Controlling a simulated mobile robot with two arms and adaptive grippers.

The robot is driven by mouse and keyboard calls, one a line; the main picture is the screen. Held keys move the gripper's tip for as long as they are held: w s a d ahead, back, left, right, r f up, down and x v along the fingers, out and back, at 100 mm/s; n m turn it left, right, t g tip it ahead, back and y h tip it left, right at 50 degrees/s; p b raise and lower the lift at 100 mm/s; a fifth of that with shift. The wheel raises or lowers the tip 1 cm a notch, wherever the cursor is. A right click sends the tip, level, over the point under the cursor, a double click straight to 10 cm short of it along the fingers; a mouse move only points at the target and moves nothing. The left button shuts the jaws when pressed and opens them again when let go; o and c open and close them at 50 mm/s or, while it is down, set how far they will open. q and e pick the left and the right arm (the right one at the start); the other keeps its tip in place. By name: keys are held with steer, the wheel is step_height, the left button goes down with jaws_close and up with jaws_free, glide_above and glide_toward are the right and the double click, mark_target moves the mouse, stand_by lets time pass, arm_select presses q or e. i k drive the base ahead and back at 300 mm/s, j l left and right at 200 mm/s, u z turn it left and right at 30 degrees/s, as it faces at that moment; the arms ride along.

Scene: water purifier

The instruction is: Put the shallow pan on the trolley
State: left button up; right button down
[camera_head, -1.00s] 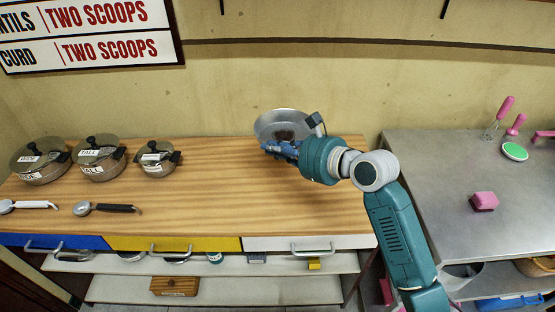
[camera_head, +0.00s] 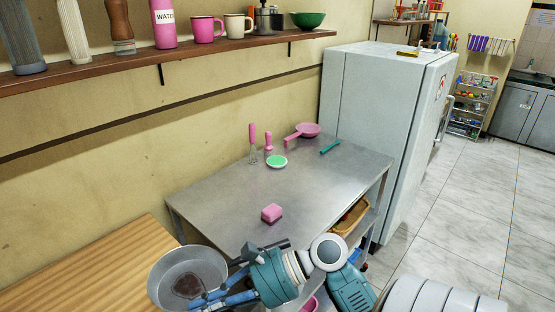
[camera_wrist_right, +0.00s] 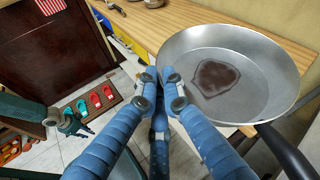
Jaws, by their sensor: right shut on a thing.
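The shallow pan (camera_head: 205,267) is a round grey metal pan with a dark brown patch inside. It shows at the bottom left of the head view, by the right end of the wooden counter, and large in the right wrist view (camera_wrist_right: 255,65). My right gripper (camera_head: 205,300) is shut on the near rim of the pan; its blue fingers (camera_wrist_right: 163,85) meet there. A dark handle (camera_wrist_right: 290,152) sticks out beside the gripper. A shelved rack (camera_head: 471,105), possibly the trolley, stands far back right. My left gripper (camera_wrist_right: 72,124) is small and dark in the wrist view.
A steel table (camera_head: 225,200) stands ahead, with a pink sponge (camera_head: 271,213), a green-topped brush (camera_head: 277,161) and a pink pan (camera_head: 310,130). A white fridge (camera_head: 375,120) adjoins it.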

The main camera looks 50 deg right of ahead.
mark_target(338, 182)
steer(key=k+l, duration=0.1)
steer(key=l, duration=0.3)
steer(key=l+u, duration=0.1)
steer(key=l, duration=0.3)
steer(key=k+l, duration=0.15)
steer(key=l, duration=0.25)
steer(key=k+l+u, duration=0.1)
steer(key=l, duration=0.25)
steer(key=k+l, duration=0.15)
steer(key=l, duration=0.25)
steer(key=k+l+u, duration=0.1)
steer(key=l, duration=0.3)
steer(key=k+l, duration=0.1)
steer(key=l, duration=0.25)
